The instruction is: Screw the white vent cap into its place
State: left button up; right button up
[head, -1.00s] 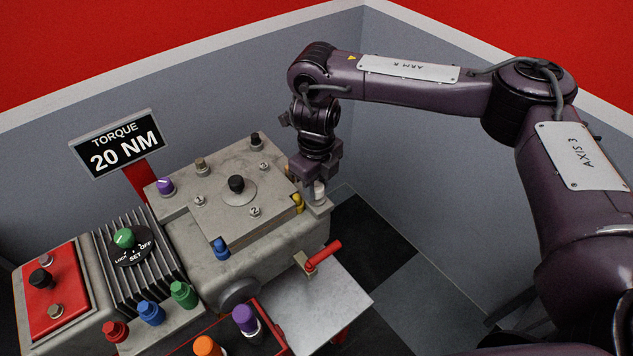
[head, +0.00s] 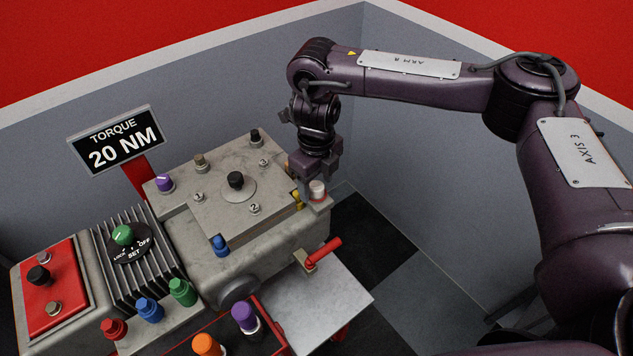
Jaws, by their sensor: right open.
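The white vent cap (head: 317,188) stands upright on a small grey ledge at the right corner of the grey machine block (head: 270,240). A thin reddish band shows at its foot. My right gripper (head: 316,175) points down right at the cap, with its jaws open. Its fingers partly cover the area behind the cap, and I cannot tell whether they touch it. How deep the cap sits in its place cannot be seen. My left gripper is not in view.
A yellow cap (head: 298,198) is close to the left of the white cap. A black knob (head: 236,180) and a blue cap (head: 220,245) are on the block. A red-handled lever (head: 323,253) stands in front, above a bare metal shelf (head: 320,300). A sign (head: 118,141) reads torque 20 NM.

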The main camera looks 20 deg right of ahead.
aim_at(316, 186)
notch_tip(316, 186, up, 7)
dwell(0.3)
dwell(0.5)
